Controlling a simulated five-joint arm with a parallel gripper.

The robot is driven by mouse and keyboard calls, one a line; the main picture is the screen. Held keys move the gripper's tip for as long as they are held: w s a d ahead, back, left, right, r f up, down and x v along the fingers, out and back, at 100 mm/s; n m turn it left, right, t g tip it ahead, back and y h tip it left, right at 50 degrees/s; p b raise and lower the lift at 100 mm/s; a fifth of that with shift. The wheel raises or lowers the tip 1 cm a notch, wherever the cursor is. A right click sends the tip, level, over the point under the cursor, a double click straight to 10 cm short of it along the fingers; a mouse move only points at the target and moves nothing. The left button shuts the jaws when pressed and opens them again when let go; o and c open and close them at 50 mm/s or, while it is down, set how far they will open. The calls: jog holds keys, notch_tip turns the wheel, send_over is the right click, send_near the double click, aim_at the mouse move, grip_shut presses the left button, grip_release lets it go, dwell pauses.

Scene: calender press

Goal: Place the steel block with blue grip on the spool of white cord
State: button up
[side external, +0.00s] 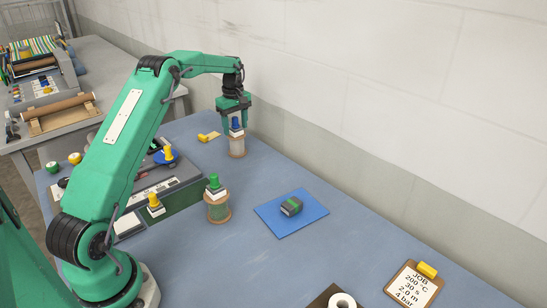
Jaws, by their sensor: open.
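The steel block (237,133) with its blue grip (237,124) sits upright on top of the spool of white cord (237,148), near the wall at the back of the blue table. My gripper (236,120) points down from above, with its open fingers on either side of the blue grip. The fingers partly hide the block. I cannot tell from this view whether a finger touches the grip.
A green-cord spool (218,210) bears a block with a green grip (214,183). A blue mat (297,222) holds a dark block (290,206). A clipboard (410,287) lies at front right.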

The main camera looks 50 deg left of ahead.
aim_at(236, 118)
notch_tip(236, 118, up, 12)
jog(key=shift+f, duration=0.1)
dwell(0.5)
dwell(0.5)
jog(key=s+d+r+m+t, duration=0.1)
jog(key=s+d+r+m, duration=0.45)
jog(key=d, duration=0.45)
jog(key=s+d+r+m+t, duration=0.2)
jog(key=s+d+r+m, duration=0.2)
jog(key=s+d+r, duration=0.45)
jog(key=s+d+f+m+t, duration=0.1)
jog(key=s+d+f+m, duration=0.3)
jog(key=s, duration=0.4)
jog(key=s+d+f+m+t, duration=0.1)
jog(key=s+d+f+m, duration=0.3)
jog(key=s+d, duration=0.4)
jog(key=shift+s+d+f+t, duration=0.3)
jog(key=shift+s+f, duration=0.25)
jog(key=shift+f, duration=0.35)
